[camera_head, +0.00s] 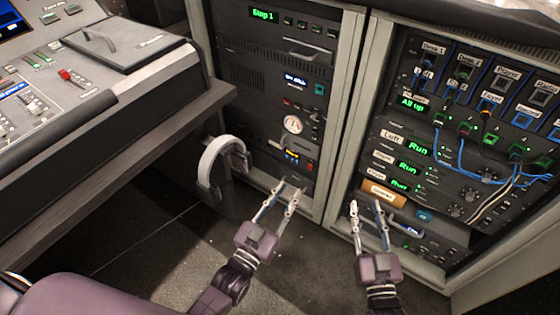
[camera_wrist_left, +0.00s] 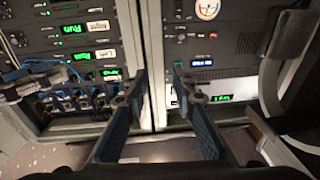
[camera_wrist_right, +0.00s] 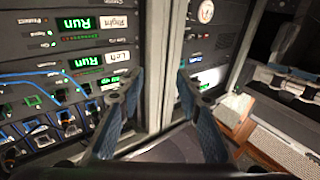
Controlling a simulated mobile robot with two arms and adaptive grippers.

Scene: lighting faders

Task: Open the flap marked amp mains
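An orange-brown flap (camera_head: 398,199) with a small white label sits low in the right rack, below the green "Run" displays; the label is too small to read, so I cannot confirm it says amp mains. It appears closed. My right gripper (camera_head: 366,209) is open and empty, just left of and below this flap, apart from it as far as I can tell. My left gripper (camera_head: 287,199) is open and empty before the lower part of the left rack. Both wrist views show spread fingers with nothing between them, left (camera_wrist_left: 160,88) and right (camera_wrist_right: 157,90).
The left rack (camera_head: 265,75) carries a round dial (camera_head: 293,124). The right rack (camera_head: 400,85) has blue, green and white cables hanging over its right side. A light post (camera_head: 343,110) stands between them. A desk with faders (camera_head: 65,75) and a white ring-shaped object (camera_head: 210,160) are at left.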

